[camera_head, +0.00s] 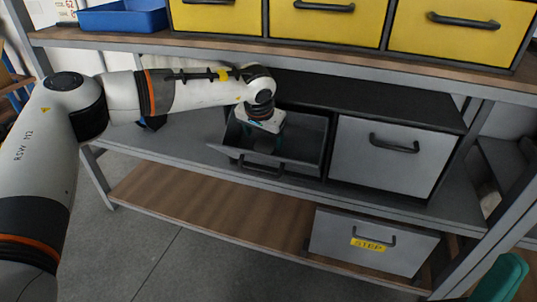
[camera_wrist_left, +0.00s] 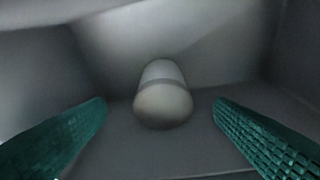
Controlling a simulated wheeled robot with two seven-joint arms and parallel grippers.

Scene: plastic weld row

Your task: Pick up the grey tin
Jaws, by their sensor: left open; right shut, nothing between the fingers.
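The grey tin (camera_wrist_left: 162,97) is a small pale grey cylinder with a rounded near end. It rests inside a grey drawer, centred in the left wrist view, against or close to the drawer's far wall. In the head view it is hidden by my left gripper and the drawer wall. My left gripper (camera_head: 262,144) reaches down into the pulled-out drawer (camera_head: 308,141). Its teal fingers are open, one on each side of the tin, with a gap between each finger and the tin.
A closed grey drawer (camera_head: 392,158) stands right of the open one. Yellow drawers (camera_head: 325,22) and a blue bin (camera_head: 124,18) sit on the shelf above, over my arm. A teal object (camera_head: 500,280) is bottom right.

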